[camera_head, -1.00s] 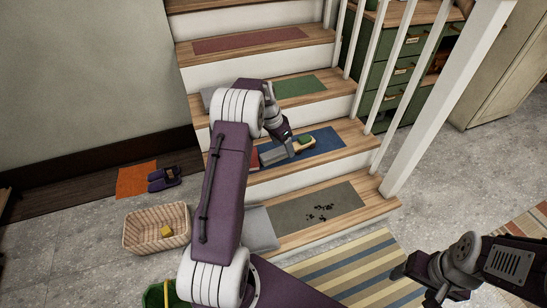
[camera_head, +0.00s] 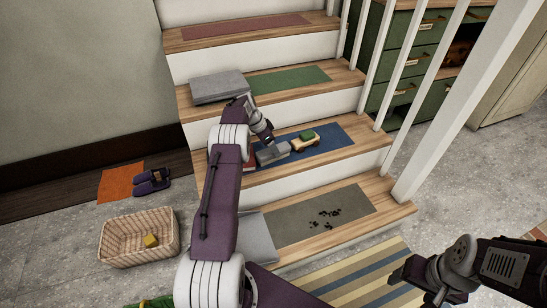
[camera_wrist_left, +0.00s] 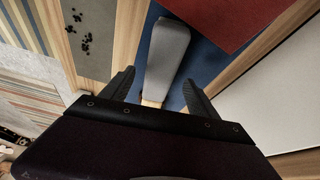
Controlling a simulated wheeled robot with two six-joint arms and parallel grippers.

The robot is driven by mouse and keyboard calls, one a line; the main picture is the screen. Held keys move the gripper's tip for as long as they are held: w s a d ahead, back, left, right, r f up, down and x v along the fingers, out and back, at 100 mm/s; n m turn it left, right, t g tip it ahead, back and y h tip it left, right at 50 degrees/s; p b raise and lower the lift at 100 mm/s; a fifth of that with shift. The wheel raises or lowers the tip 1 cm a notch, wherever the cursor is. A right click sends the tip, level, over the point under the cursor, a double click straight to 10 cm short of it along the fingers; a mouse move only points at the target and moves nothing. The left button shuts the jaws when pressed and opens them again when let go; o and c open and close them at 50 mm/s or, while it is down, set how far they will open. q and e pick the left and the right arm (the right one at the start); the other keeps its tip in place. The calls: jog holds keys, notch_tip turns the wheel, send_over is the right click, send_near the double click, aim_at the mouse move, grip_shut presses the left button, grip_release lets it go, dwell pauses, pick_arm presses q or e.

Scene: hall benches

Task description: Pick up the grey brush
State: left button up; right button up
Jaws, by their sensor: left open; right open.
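The grey brush (camera_head: 272,154) lies on the blue mat of the second step in the head view, partly hidden by my left gripper (camera_head: 266,140). In the left wrist view, the brush (camera_wrist_left: 167,55) shows a long grey head and a bit of pale wooden handle. There my left gripper (camera_wrist_left: 160,95) is open, with its dark fingers on either side of the brush's handle end; I cannot tell whether they touch it. My right gripper (camera_head: 417,284) is open and empty over the floor at the lower right, far from the brush.
A toy truck (camera_head: 305,141) with a green load stands right of the brush. A red item (camera_wrist_left: 232,18) lies close by. Grey folded pieces lie on the step above (camera_head: 218,87) and on the lowest step (camera_head: 255,240). White balusters (camera_head: 420,85) border the stairs; a wicker basket (camera_head: 138,252) stands left.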

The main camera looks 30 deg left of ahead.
pick_arm(q)
jog(key=b+x, duration=0.1)
jog(key=x, duration=0.2)
jog(key=shift+f, duration=0.4)
jog(key=shift+r, duration=0.1)
pick_arm(e)
notch_tip(320, 180, down, 2)
jog(key=shift+f, duration=0.25)
pick_arm(q)
grip_shut()
jog(key=shift+r, duration=0.1)
notch_tip(320, 180, up, 5)
jog(key=p, duration=0.3)
jog(key=shift+d, duration=0.15)
jog(key=s+d+r+p, duration=0.4)
jog(key=s+d+r, duration=0.2)
jog(key=s, duration=0.3)
jog(key=shift+s+d+p, duration=0.25)
jog(key=shift+p, duration=0.05)
pick_arm(e)
notch_tip(320, 180, up, 8)
jog(key=shift+f, duration=0.25)
